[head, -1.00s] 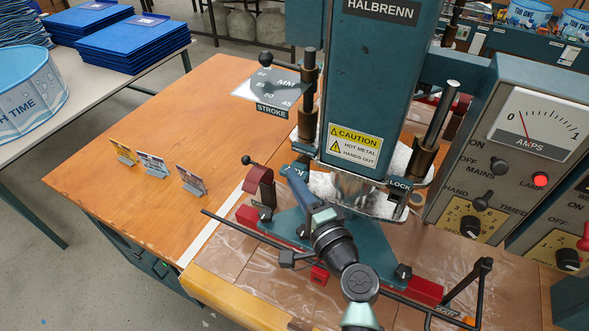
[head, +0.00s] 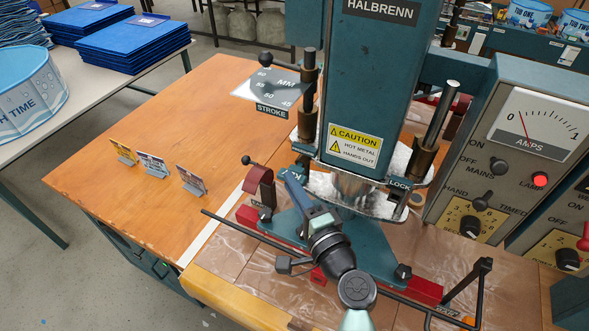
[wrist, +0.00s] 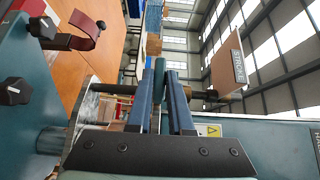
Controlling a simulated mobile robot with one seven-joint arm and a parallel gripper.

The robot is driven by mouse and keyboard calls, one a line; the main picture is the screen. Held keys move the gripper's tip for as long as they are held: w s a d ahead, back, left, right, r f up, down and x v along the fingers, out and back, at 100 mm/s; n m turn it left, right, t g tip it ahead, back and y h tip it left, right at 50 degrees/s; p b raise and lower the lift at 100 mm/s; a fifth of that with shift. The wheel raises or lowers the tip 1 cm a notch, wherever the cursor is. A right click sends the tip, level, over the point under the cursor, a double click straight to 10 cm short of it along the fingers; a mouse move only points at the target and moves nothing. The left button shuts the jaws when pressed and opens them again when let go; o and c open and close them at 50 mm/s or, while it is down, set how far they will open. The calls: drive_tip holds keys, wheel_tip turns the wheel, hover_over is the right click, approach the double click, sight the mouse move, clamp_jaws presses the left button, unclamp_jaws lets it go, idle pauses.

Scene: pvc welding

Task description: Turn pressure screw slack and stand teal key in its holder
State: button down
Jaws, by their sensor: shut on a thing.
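My gripper (head: 290,176) reaches the lower left side of the teal press, beside the left LOCK plate. In the wrist view my blue fingers (wrist: 167,98) are closed on a short dark-teal piece, which looks like the teal key (wrist: 160,74). A dark rod (wrist: 112,88) and a brass-coloured collar (wrist: 198,94) line up on either side of the fingers; whether the key sits on them I cannot tell. In the head view my fingers hide most of the key. I cannot clearly make out the pressure screw or the key's holder.
The press head (head: 378,85) carries a hot-metal caution label. A maroon curved strap (head: 260,185) stands close left of my gripper. Black rails cross the front of the press base. A control panel (head: 500,150) is at right. The orange tabletop (head: 150,115) is mostly clear, with three small cards.

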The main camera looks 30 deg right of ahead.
drive_tip(key=shift+s+a, duration=0.1)
drive_tip(key=shift+a, duration=0.05)
drive_tip(key=shift+s+a, duration=0.8)
drive_tip(key=shift+a, duration=0.2)
